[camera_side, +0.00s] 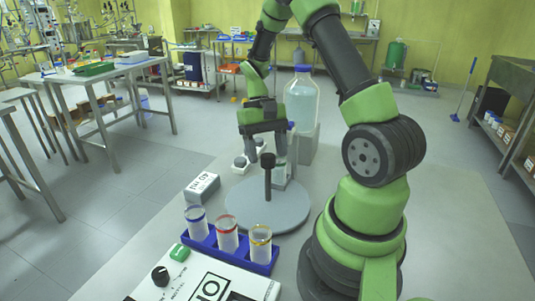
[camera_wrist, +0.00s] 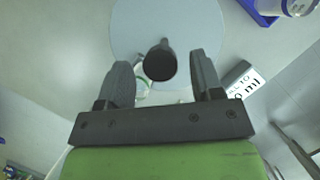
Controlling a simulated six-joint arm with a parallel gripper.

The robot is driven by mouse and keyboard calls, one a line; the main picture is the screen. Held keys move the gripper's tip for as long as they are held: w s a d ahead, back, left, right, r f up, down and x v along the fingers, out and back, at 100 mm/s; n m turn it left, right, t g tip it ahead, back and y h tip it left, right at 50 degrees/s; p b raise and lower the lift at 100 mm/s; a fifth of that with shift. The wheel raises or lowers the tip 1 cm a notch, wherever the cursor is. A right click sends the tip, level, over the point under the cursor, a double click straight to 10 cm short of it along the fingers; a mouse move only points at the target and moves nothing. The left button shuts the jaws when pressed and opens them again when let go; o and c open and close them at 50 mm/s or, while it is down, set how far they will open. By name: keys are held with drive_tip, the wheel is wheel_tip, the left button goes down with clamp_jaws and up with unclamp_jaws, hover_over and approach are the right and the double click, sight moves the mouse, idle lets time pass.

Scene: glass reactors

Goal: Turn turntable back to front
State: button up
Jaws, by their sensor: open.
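The turntable (camera_side: 267,212) is a flat grey disc on the table, with an upright dark post and knob (camera_side: 268,161) on it. A small clear glass vessel (camera_side: 282,174) appears on its far side, partly hidden by the post. My gripper (camera_side: 266,155) points down over the far part of the disc, its fingers apart and empty. In the wrist view the disc (camera_wrist: 185,20) fills the upper middle. The knob (camera_wrist: 160,64) shows between the spread fingertips (camera_wrist: 160,60); whether they are level with it I cannot tell.
A labelled grey box (camera_side: 202,187) lies to the left. A large clear bottle (camera_side: 301,100) stands behind. Bare table lies to the right beyond my arm base.

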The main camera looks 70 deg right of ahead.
drive_tip(key=shift+s+a+f, duration=0.15)
drive_tip(key=shift+f, duration=0.35)
clamp_jaws()
